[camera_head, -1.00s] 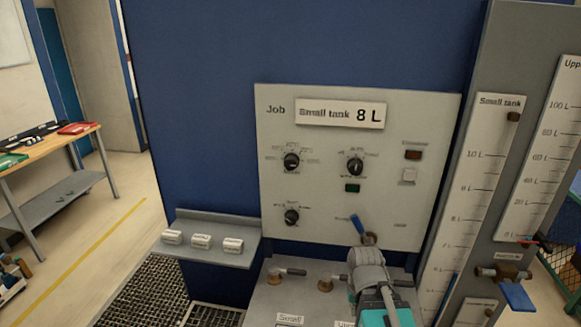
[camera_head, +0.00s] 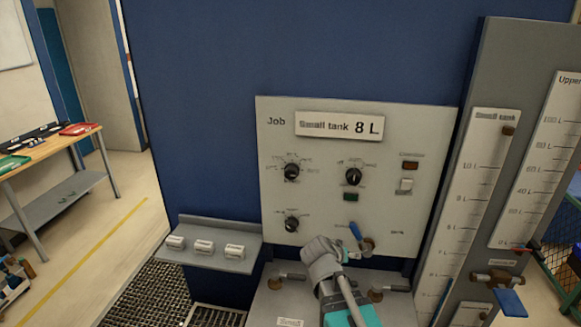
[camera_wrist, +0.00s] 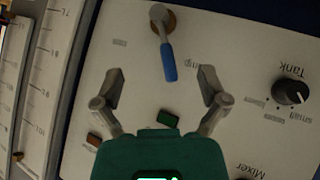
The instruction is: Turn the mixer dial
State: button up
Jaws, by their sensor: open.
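The grey panel (camera_head: 330,215) carries three black dials. The upper left dial (camera_head: 292,172) and upper right dial (camera_head: 353,176) sit above the lower left dial (camera_head: 291,223). In the wrist view the panel is upside down; the tank dial (camera_wrist: 290,92) is at right, and the word "Mixer" (camera_wrist: 250,170) is at the bottom.
A blue-handled lever (camera_head: 358,232) is just right of my gripper; its handle (camera_wrist: 168,60) points between my fingers in the wrist view. A green button (camera_head: 351,196) is below the upper right dial. A shelf (camera_head: 215,254) with three white blocks juts out at left.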

jog(key=w+a+r+t+p, duration=0.3)
jog(key=w+a+r+t, duration=0.25)
jog(key=a+r, duration=0.35)
jog(key=n+t+y+p, duration=0.2)
jog(key=n+t+y, duration=0.2)
jog(key=t, duration=0.1)
send_near(290, 174)
jog(key=s, duration=0.2)
jog(key=shift+s+a+r, duration=0.1)
jog(key=shift+a, duration=0.2)
jog(key=shift+w+d, duration=0.35)
jog(key=shift+w, duration=1.95)
jog(key=shift+w+d, duration=0.4)
jog(key=shift+w, duration=1.85)
jog(key=shift+w+d, duration=0.35)
jog(key=shift+w, duration=1.95)
jog(key=c, duration=1.1)
jog(key=shift+c, duration=0.2)
